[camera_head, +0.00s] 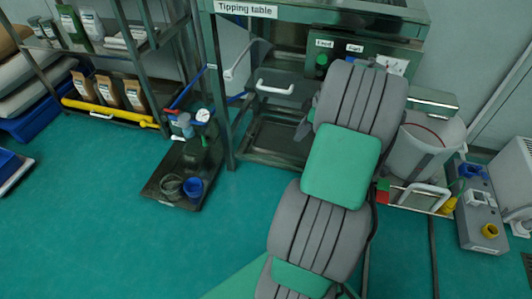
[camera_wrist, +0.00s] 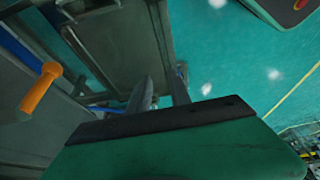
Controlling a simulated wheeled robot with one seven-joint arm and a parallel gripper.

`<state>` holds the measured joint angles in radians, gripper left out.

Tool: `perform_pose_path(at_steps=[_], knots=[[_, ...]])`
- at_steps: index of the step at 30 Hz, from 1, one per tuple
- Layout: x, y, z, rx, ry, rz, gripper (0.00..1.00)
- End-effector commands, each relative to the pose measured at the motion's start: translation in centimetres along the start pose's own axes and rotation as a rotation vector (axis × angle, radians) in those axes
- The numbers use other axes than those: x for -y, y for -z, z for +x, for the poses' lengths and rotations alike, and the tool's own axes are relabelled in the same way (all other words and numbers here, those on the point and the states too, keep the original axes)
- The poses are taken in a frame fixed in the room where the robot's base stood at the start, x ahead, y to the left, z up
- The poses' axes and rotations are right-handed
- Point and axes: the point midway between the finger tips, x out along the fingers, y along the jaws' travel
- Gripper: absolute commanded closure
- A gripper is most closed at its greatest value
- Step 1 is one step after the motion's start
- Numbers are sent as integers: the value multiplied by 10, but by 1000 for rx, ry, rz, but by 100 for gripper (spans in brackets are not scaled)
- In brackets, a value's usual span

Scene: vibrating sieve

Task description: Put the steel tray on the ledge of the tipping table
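The tipping table (camera_head: 330,18), a dark steel frame with a name label, stands at the top middle of the head view. A grey, tray-like steel piece with a white handle (camera_head: 275,88) shows in its frame; I cannot tell if it is the steel tray. A narrow steel ledge (camera_head: 436,102) juts out at its right side. My gripper is hidden behind my arm in the head view. In the wrist view my gripper (camera_wrist: 165,90) has its two fingers apart, with nothing clearly between them. A dark steel panel (camera_wrist: 115,40) lies just beyond the fingers.
A shelf rack with brown bags (camera_head: 107,90) stands left. A low dark cart (camera_head: 182,180) with a gauge and blue cup is on the floor beside the table. A white bucket (camera_head: 425,145) and grey machine (camera_head: 482,215) stand right. The floor at lower left is clear.

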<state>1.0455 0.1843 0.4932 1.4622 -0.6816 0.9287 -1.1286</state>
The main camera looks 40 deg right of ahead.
Motion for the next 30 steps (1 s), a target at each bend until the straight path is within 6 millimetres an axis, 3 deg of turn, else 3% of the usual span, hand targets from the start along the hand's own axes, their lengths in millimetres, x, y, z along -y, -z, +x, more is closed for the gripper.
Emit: perform_pose_path(at_steps=[2,5,6,8,9,12,15,19,30], knots=[[12,24,0,16,5,19,76],[52,79,3,65,12,100,76],[77,104,4,91,9,147,76],[123,136,5,130,-7,229,76],[155,151,5,153,-22,287,76],[233,164,6,193,-76,428,76],[285,156,8,206,-129,541,76],[313,143,10,207,-165,620,76],[316,140,11,209,-169,636,76]])
